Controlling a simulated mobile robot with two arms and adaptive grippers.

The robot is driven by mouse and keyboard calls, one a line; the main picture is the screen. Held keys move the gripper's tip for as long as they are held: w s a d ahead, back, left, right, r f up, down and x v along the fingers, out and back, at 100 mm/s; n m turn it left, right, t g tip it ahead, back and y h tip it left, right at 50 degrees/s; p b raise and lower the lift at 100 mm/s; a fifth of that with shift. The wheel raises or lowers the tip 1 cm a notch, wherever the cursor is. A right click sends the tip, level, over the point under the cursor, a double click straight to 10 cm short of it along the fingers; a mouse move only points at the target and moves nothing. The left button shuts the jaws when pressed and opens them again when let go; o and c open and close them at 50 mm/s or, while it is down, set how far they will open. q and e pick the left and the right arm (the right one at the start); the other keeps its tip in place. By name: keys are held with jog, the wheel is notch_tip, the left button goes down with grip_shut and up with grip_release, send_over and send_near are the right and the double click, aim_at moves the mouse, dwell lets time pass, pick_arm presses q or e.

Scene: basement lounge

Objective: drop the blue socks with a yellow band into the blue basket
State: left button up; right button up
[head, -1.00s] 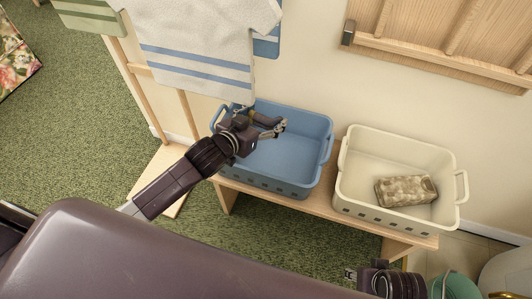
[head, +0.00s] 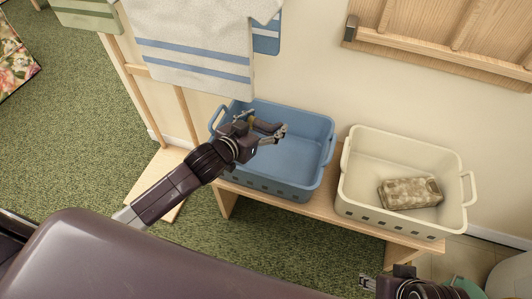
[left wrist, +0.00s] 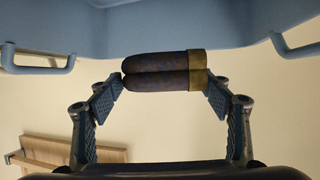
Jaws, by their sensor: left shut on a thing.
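The blue basket (head: 318,160) stands on a wooden bench by the wall. My left gripper (head: 268,132) is over the inside of its left half. It is shut on the rolled socks (head: 266,126), which show dark with a yellowish band. In the left wrist view the socks (left wrist: 155,80) lie across between the two fingertips (left wrist: 163,82), the yellow band (left wrist: 197,70) at the right end. The blue basket's wall (left wrist: 180,22) fills the top of that view. My right gripper (head: 368,283) is at the bottom right of the head view; its fingers are too small to judge.
A cream basket (head: 354,186) with a mottled beige bundle (head: 410,193) stands right of the blue one on the bench (head: 300,213). A wooden panel (head: 450,40) is on the wall.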

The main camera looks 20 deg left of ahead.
pick_arm(q)
jog(key=o, duration=1.2)
jog(key=shift+o, duration=0.2)
jog(key=v, duration=1.2)
jog(key=shift+f, duration=0.1)
